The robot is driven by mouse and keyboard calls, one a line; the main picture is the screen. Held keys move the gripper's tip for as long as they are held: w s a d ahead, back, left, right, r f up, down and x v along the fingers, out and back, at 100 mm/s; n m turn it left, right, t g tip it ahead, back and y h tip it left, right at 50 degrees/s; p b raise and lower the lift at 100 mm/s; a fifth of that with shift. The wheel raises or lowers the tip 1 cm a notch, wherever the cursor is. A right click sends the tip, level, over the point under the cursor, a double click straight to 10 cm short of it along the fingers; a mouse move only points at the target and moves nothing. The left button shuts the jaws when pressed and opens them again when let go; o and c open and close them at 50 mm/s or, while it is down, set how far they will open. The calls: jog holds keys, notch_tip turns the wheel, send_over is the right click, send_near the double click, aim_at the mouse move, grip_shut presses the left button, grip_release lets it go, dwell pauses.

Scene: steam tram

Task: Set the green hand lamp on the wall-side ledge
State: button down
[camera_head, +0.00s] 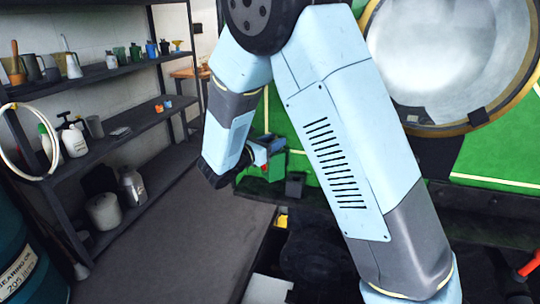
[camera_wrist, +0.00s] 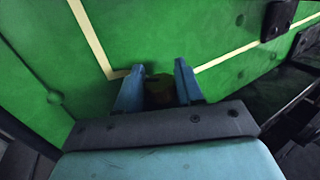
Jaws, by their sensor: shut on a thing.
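My gripper (camera_wrist: 158,92) shows in the wrist view as two blue fingers closed on a small dark olive-green thing, which I take to be the green hand lamp (camera_wrist: 158,88). Most of the lamp is hidden between the fingers, and a green panel fills the view behind it.
A dark shelf rack (camera_head: 130,133) with bottles, cans and pots stands at the left. A dark drum (camera_head: 25,262) is at the lower left. A small dark grey box (camera_head: 295,185) sits by the green side. A large round brass-rimmed door (camera_head: 450,60) is at the upper right.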

jog(key=shift+w+a+f, duration=0.2)
jog(key=shift+w+f, duration=0.3)
jog(key=shift+f, duration=0.15)
jog(key=shift+w+a+f, duration=0.2)
jog(key=shift+w+f, duration=0.25)
jog(key=shift+f, duration=0.15)
jog(key=shift+w+f, duration=0.1)
jog(key=shift+f, duration=1.8)
jog(key=c, duration=0.7)
grip_release()
jog(key=shift+r, duration=0.2)
jog(key=shift+s+a, duration=0.2)
jog(key=shift+a, duration=0.05)
jog(key=v, duration=1.1)
jog(key=shift+s+a, duration=0.1)
jog(key=shift+a, duration=0.1)
